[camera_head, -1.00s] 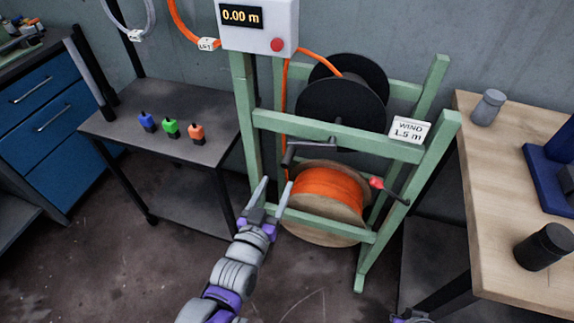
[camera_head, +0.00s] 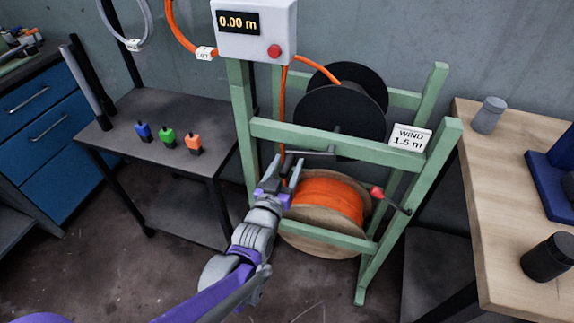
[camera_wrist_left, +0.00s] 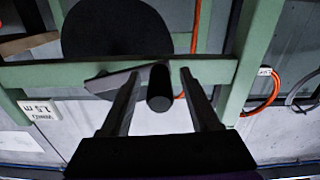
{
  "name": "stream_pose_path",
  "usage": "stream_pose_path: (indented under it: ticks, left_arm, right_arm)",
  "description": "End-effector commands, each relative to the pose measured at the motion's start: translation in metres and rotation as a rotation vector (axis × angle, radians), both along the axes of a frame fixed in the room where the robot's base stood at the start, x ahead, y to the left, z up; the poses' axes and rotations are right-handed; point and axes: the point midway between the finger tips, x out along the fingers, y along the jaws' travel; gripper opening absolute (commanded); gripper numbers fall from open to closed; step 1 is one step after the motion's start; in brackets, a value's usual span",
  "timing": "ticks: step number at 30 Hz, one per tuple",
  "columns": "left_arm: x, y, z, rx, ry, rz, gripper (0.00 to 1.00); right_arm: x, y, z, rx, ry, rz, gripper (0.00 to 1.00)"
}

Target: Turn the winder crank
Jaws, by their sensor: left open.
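The green winder frame (camera_head: 320,133) holds a black upper reel (camera_head: 345,110) and a lower wooden spool (camera_head: 325,205) with orange cable. A grey crank arm (camera_head: 312,153) sits at the upper reel; it also shows in the wrist view (camera_wrist_left: 105,83). Its dark cylindrical handle (camera_wrist_left: 160,88) is between the two fingers there, with a visible gap on each side. My left gripper (camera_head: 284,166) is open in front of the frame and hides the handle in the head view. A second crank with a red knob (camera_head: 376,192) is at the lower spool. My right gripper is not in view.
A dark side table (camera_head: 170,110) with coloured connectors stands left. A wooden bench (camera_head: 500,220) stands right. The frame's green bars are close to my left gripper.

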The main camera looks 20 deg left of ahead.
Motion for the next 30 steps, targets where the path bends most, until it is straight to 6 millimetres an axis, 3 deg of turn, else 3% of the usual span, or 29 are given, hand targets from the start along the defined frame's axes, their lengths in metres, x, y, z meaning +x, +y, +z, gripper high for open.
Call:
stream_pose_path:
  ticks: [3,13,30]
  left_arm:
    - [-0.0003,0.0000,0.0001,0.000,0.000,0.000,0.60]
    - [-0.0006,-0.0001,0.0000,0.000,0.000,0.000,0.01]
    - [-0.0007,-0.0001,-0.0002,0.000,0.001,0.000,0.00]
  right_arm:
    - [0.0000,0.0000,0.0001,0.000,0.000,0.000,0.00]
    - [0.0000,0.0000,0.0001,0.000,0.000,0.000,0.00]
    - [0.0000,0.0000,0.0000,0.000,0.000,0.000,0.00]
